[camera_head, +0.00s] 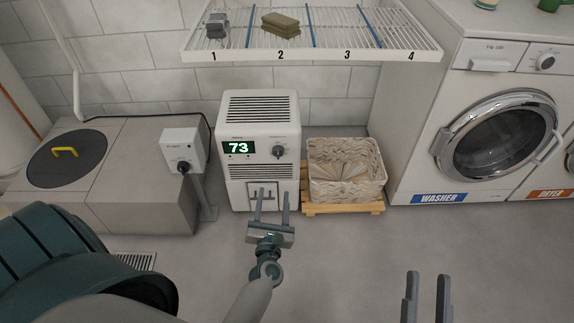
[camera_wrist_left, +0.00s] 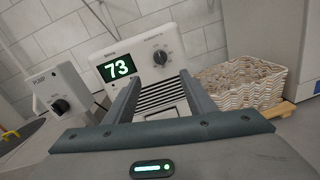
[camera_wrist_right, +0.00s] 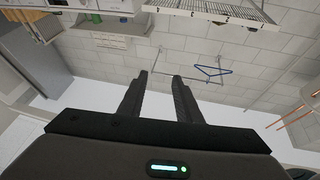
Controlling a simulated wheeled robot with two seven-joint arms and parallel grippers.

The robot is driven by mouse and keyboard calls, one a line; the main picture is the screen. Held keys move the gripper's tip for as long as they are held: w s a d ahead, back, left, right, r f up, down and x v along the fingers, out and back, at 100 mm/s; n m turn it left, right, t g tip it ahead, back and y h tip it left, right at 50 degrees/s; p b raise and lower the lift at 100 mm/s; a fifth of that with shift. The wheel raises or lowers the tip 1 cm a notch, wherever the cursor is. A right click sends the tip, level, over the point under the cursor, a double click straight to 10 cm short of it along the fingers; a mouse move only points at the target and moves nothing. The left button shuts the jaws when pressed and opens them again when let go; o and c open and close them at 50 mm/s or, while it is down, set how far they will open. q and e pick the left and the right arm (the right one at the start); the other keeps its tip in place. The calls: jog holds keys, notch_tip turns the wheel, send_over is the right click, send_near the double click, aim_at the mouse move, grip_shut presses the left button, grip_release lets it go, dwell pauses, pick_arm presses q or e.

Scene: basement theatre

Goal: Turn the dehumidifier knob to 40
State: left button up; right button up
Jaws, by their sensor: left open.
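The white dehumidifier (camera_head: 233,175) stands on the floor by the tiled wall, its display reading 73. Its dark round knob (camera_head: 278,152) is at the upper right of the front; it also shows in the left wrist view (camera_wrist_left: 160,57). My left gripper (camera_head: 271,194) is open and empty, in front of the lower part of the dehumidifier, below the knob. In the left wrist view its fingers (camera_wrist_left: 158,85) point toward the front, below the knob. I cannot tell whether they touch it. My right gripper (camera_head: 427,274) is open and empty at the lower right, away from the dehumidifier.
A box with another dark knob (camera_head: 182,140) stands on a post left of the dehumidifier. A wicker basket (camera_head: 345,190) on a wooden pallet stands close on its right. A wire shelf (camera_head: 310,52) hangs above. The washer (camera_head: 455,185) is at right. The floor in front is clear.

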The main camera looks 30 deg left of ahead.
pick_arm(q)
jog(key=shift+w, duration=0.1)
jog(key=b, duration=0.1)
send_near(278, 155)
jog(key=x, duration=0.5)
jog(key=shift+f, duration=0.1)
jog(key=x, duration=0.3)
jog(key=shift+w+a+b, duration=0.1)
jog(key=shift+b, duration=0.2)
jog(key=shift+w+a, duration=0.2)
jog(key=shift+w, duration=0.2)
pick_arm(e)
jog(key=r+t, duration=0.1)
jog(key=d+r+t, duration=0.1)
jog(key=r, duration=0.1)
jog(key=r+t, duration=0.1)
jog(key=shift+s+d+r, duration=0.25)
jog(key=shift+s+r, duration=0.15)
pick_arm(q)
jog(key=shift+c, duration=0.6)
pick_arm(e)
jog(key=shift+f, duration=0.1)
pick_arm(q)
jog(key=c, duration=0.9)
pick_arm(e)
jog(key=shift+s+a+f+y, duration=0.15)
jog(key=shift+f+y, duration=0.1)
jog(key=shift+y, duration=0.05)
